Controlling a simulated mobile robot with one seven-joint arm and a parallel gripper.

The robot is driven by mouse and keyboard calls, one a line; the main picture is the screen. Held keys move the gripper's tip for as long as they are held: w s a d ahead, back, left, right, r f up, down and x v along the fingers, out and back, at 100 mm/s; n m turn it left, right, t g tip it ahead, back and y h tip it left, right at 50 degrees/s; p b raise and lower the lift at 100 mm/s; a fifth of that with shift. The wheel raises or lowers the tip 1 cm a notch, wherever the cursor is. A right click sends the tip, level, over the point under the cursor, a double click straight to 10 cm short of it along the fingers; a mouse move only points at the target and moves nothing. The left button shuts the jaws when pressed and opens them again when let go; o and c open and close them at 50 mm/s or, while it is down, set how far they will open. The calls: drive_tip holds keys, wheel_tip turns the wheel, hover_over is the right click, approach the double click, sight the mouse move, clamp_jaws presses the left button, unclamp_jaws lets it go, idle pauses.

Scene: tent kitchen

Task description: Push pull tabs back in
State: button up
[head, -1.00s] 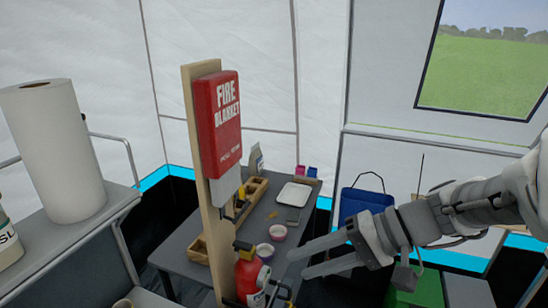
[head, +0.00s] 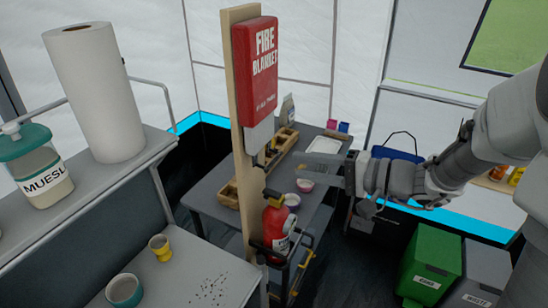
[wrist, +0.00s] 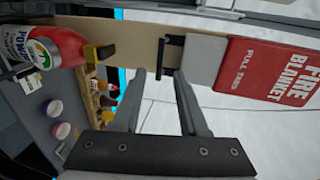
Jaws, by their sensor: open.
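The red fire blanket case (head: 262,65) is fixed to an upright wooden board (head: 236,120). A grey-white piece (head: 260,135) sticks out below it, and this also shows in the wrist view (wrist: 203,62). A dark tab or bracket (wrist: 172,56) shows at the piece's lower end. Whether it is one tab or two, I cannot tell. My gripper (wrist: 160,73) is open and empty, fingers pointing at the board near the dark tab. Contact cannot be told. In the head view my gripper (head: 318,166) is right of the board.
A red extinguisher (head: 278,228) stands below, in front of the board. Behind is a grey table with a white tray (head: 325,145) and bowls (head: 305,185). A shelf with a paper roll (head: 95,90) is at left. Green bin (head: 432,262) at lower right.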

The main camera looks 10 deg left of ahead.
sight(276, 161)
drive_tip(key=p+x, duration=0.1)
drive_tip(key=x, duration=0.7)
drive_tip(key=shift+c, duration=0.3)
clamp_jaws()
drive_tip(key=shift+r, duration=0.1)
idle(0.9)
